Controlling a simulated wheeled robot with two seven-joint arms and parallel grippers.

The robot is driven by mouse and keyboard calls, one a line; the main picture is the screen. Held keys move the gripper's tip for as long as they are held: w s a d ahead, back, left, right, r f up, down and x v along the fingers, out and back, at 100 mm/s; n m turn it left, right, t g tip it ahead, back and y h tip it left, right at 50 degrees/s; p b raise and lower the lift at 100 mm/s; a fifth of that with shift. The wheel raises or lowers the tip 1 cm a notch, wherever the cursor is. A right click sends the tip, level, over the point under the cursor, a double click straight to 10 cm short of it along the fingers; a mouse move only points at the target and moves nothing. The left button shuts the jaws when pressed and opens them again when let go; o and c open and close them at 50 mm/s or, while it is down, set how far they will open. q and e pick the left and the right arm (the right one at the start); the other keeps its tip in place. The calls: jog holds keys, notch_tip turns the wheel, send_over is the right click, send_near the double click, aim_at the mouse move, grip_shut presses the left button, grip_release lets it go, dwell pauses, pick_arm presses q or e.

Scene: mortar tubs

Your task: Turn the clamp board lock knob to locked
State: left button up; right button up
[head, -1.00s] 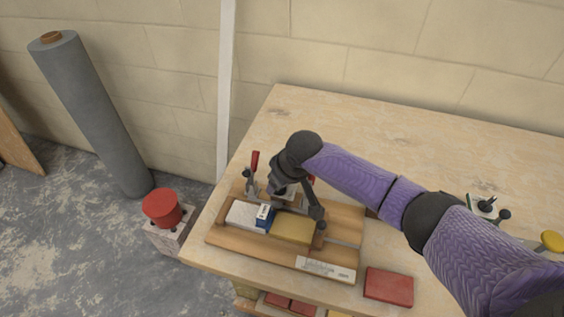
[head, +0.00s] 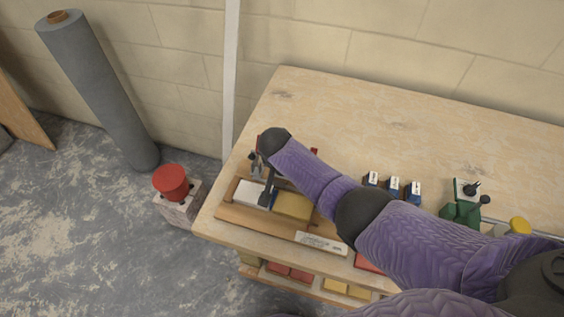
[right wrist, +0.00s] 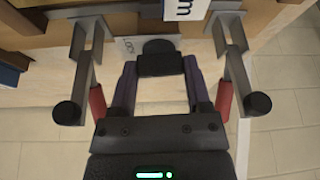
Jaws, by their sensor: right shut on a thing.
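The wooden clamp board (head: 255,222) lies on the table's left end, holding a white block (head: 248,192) and a yellow block (head: 293,206). My right gripper (right wrist: 160,68) is at the board, shut on the black lock knob (right wrist: 158,47) in the right wrist view. A white plate (right wrist: 130,46) with partly covered lettering lies beside the knob. I cannot read the knob's setting. Toggle clamps with red handles stand left (right wrist: 97,102) and right (right wrist: 224,98) of the gripper. In the head view, my arm hides the knob. My left gripper is not in view.
Several small blue-and-white blocks (head: 394,187) and a green object (head: 461,213) stand to the right on the table (head: 330,100). The back of the table is clear. A red tub (head: 171,182) on a block and a grey roll (head: 100,95) stand left of it.

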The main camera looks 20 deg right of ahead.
jog(key=shift+w+r+m+h, duration=0.1)
jog(key=shift+m+h, duration=0.2)
jog(key=shift+m, duration=0.3)
jog(key=o, duration=1.3)
jog(key=p+v, duration=0.6)
jog(key=v, duration=0.4)
jog(key=shift+w, duration=0.1)
